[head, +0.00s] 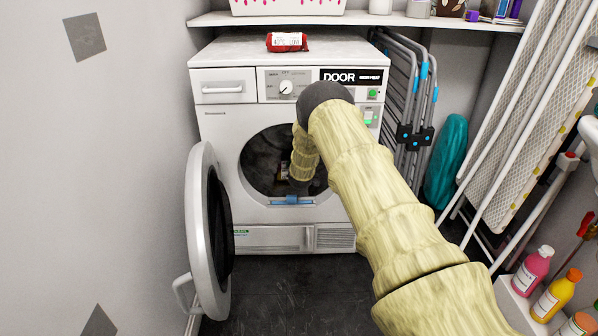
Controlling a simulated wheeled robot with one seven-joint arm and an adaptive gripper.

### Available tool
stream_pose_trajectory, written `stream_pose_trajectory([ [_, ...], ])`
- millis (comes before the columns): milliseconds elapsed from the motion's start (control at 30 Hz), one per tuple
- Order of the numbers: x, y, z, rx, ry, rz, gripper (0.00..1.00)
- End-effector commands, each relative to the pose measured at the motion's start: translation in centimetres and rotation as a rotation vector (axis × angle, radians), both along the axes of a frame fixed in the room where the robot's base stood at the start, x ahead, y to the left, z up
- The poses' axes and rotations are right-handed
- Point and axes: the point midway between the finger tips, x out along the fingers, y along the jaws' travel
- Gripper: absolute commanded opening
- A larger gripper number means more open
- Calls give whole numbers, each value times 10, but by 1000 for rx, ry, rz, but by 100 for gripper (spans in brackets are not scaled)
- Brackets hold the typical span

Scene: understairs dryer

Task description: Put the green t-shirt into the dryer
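The white dryer (218,129) stands against the back wall. Its round door (196,245) is swung wide open to the left. My arm reaches over from the lower right and bends down at the dryer's round opening (262,165). My gripper (299,187) is at or inside this opening, dark against the dark drum. Its fingers cannot be made out, so I cannot tell whether it is open or holds anything. No green t-shirt can be made out; the drum's inside is dark and partly covered by my arm.
A red packet (287,41) lies on the dryer's top. A folded drying rack (408,95), a teal object (446,160) and an ironing board (540,110) stand at the right. Bottles (531,270) stand at the lower right. A shelf (350,18) runs above.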

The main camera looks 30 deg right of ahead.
Motion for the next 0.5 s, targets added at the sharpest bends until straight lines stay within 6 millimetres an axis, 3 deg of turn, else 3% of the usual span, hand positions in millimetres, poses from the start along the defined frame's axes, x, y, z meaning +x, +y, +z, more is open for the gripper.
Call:
stream_pose_trajectory([
  [467, 0, 0, -8, 0, -1, 1, 25],
  [500, 0, 0, -8, 0, -1, 1, 55],
])
